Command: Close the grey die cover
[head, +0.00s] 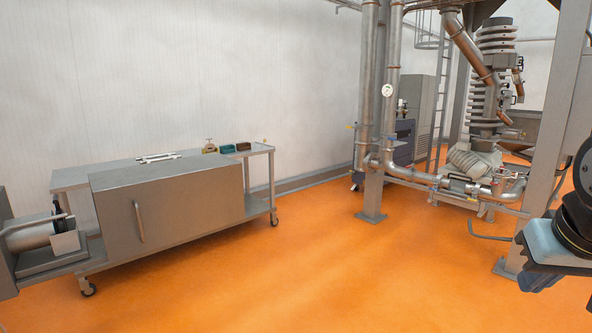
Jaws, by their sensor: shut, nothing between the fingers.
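A large grey box-shaped cover (190,205) with a flat front stands at the left, in front of a wheeled steel cart. A slim upright handle (139,222) is on its front, near the left end. I take this for the die cover; I cannot tell how far open it stands. To its left, at the picture's edge, a machine end with a pale cylinder (30,236) and a small block shows uncovered, partly cut off. Part of my own arm shows at the right edge, far from the cover. My gripper's fingers are not in view.
The cart top (185,156) bears white rods (158,157), a brass-coloured item (209,146), a teal bin (228,148) and a brown bin (243,146). Steel pipes and posts (369,120) stand right of centre. The orange floor (310,270) between is clear.

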